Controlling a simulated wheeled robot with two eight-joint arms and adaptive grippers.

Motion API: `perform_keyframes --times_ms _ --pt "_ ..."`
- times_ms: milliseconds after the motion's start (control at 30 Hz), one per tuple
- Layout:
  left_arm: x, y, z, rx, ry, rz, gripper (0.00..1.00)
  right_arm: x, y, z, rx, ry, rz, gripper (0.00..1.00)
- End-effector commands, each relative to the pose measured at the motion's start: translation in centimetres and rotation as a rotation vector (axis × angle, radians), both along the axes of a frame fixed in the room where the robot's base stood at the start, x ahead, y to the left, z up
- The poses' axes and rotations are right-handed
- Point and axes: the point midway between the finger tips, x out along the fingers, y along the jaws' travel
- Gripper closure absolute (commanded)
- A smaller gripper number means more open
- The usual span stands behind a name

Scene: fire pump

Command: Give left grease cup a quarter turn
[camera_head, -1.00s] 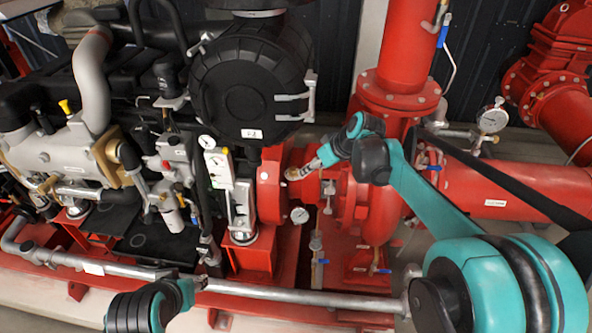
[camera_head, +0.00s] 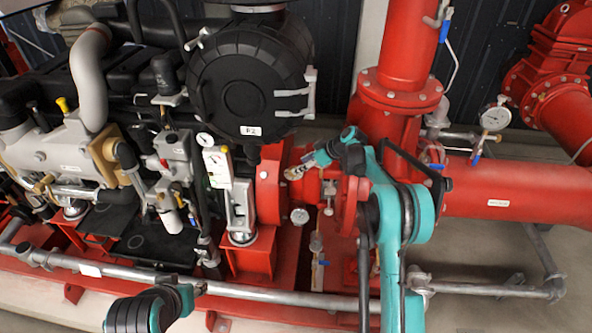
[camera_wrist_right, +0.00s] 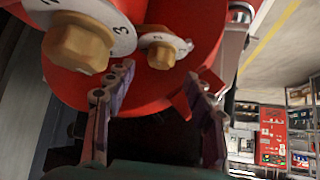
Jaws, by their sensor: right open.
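Two brass hex grease cups on white numbered dials show in the right wrist view: a larger, nearer one (camera_wrist_right: 78,48) at upper left and a smaller one (camera_wrist_right: 161,55) near the middle. I cannot tell which is the left one. My right gripper (camera_wrist_right: 160,76) is open, its fingers below and either side of the smaller cup, with nothing held. In the head view my right gripper (camera_head: 310,163) is beside a small brass cup (camera_head: 293,174) on the red pump housing. My left gripper (camera_head: 193,288) is at the bottom; its jaws are unclear.
A black round air filter housing (camera_head: 245,82) stands above left of the right gripper. A red vertical pipe (camera_head: 398,60) rises to the right, with a horizontal red pipe (camera_head: 510,190) beyond. A grey rail (camera_head: 290,297) crosses the front.

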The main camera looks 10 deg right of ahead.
Motion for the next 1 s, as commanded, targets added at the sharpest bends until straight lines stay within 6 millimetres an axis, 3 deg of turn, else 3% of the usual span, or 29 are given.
perform_keyframes --times_ms 200,567,600,800,1000 --pt "0.0 0.0 -1.2 0.0 0.0 0.0 0.6 1.4 1.8 -2.4 0.001 0.001 0.0 0.47" --pt "0.0 0.0 -1.3 0.0 0.0 0.0 0.6 1.7 2.2 -2.8 0.0 0.001 -0.002 0.47" --pt "0.0 0.0 -1.3 0.0 0.0 0.0 0.6 1.7 2.2 -2.8 0.0 0.001 -0.002 0.49" --pt "0.0 0.0 -1.3 0.0 0.0 0.0 0.6 1.7 2.2 -2.8 0.0 0.001 -0.002 0.96" --pt "0.0 0.0 -1.3 0.0 0.0 0.0 0.6 1.7 2.2 -2.8 0.0 0.0 -0.007 0.96"
